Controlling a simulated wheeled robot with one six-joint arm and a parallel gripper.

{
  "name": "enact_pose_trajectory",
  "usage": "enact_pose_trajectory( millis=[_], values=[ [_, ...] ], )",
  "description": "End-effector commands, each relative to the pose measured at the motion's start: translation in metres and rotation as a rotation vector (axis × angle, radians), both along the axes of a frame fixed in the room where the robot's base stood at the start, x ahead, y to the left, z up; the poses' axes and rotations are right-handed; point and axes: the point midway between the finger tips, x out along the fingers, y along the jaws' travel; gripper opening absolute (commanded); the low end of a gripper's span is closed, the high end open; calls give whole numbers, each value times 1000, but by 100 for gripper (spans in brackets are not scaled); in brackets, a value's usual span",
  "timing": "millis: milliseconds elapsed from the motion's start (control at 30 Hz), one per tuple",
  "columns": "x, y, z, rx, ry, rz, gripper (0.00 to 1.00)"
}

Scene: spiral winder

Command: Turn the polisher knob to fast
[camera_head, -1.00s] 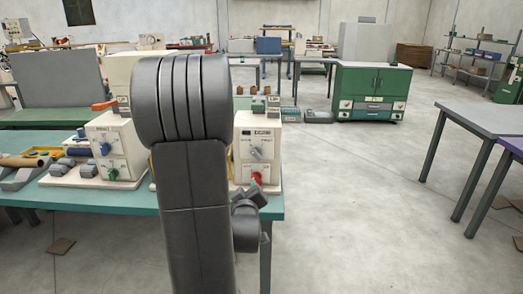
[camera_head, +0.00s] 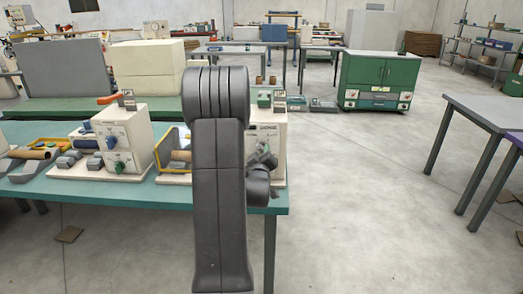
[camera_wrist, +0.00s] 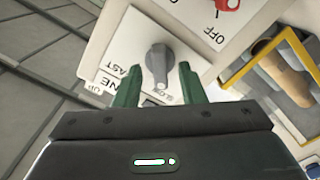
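The polisher knob (camera_wrist: 158,62) is a grey lever-shaped knob on a white panel in the wrist view. Its long axis runs up and down in that picture, with the lower end near the word SLOW; a partly covered FAST label is at its left. My gripper (camera_wrist: 158,70) is open, its two green fingers on either side of the knob, with a visible gap on each side. In the head view the white machine box (camera_head: 280,130) on the right is partly hidden behind my arm, and the knob is not clear there.
A red switch (camera_wrist: 228,5) marked OFF sits above the knob in the wrist view. A yellow-framed holder with a wooden piece (camera_wrist: 285,75) is at the right. Another white box (camera_head: 122,135) with blue and green knobs stands left on the teal table (camera_head: 140,196).

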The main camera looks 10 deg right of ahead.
Motion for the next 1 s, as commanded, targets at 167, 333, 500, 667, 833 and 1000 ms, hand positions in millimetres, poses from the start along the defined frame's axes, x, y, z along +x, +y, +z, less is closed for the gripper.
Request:
enact_pose_trajectory(
  millis=[167,333,500,667,833,1000],
  values=[
    [13,-4,0,0,1,1,36],
    [14,-4,0,0,1,1,36],
    [14,-4,0,0,1,1,28],
    [14,-4,0,0,1,1,0],
    [14,-4,-1,2,0,1,0],
    [14,-4,-2,30,-11,1,0]
  ],
)
